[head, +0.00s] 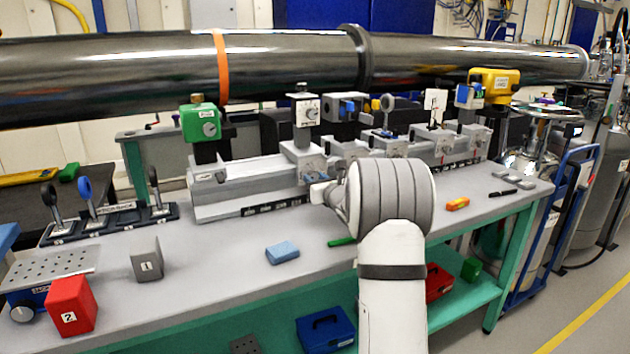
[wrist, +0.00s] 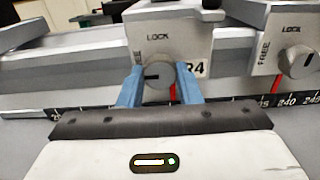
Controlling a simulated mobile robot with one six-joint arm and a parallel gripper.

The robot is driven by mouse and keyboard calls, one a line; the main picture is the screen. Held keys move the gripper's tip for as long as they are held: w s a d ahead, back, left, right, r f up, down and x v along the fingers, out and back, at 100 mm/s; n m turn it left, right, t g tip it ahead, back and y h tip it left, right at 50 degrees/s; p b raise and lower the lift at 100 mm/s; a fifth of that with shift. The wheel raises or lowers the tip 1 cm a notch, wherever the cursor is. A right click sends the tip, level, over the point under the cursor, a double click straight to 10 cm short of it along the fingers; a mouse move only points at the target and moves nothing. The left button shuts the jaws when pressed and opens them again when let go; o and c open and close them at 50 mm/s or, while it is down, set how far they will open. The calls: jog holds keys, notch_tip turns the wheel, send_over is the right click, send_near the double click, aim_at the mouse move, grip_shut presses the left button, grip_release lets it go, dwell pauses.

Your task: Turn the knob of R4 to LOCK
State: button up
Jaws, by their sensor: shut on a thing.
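The round grey knob of R4 (wrist: 158,76) sits on the front of a grey carriage (wrist: 172,40) in the wrist view. LOCK is printed above the knob, and a partly hidden FREE runs up its left side. The R4 label (wrist: 197,70) is to its right, partly covered by a finger. The knob's dark mark points left, toward the FREE side. My gripper (wrist: 158,73) has its blue fingers on the left and right of the knob, shut on it. In the head view my gripper (head: 320,190) is at the rail's front, where the knob is hard to make out.
A neighbouring knob (wrist: 299,62) with its own LOCK and FREE marks is close on the right. A scale strip (wrist: 285,101) runs along the rail. A blue block (head: 282,252) and a green pen (head: 342,242) lie on the bench in front.

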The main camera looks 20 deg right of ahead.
jog(key=shift+a, duration=0.15)
jog(key=shift+c, duration=0.2)
jog(key=m+p, duration=0.1)
jog(key=m, duration=0.3)
jog(key=shift+r+m+p, duration=0.15)
jog(key=shift+m+p, duration=0.2)
jog(key=shift+m, duration=0.05)
jog(key=m+p, duration=0.2)
jog(key=m, duration=0.2)
jog(key=shift+m, duration=0.3)
jog(key=m+p, duration=0.3)
jog(key=m, duration=0.1)
jog(key=shift+m+p, duration=1.35)
jog(key=shift+m, duration=0.85)
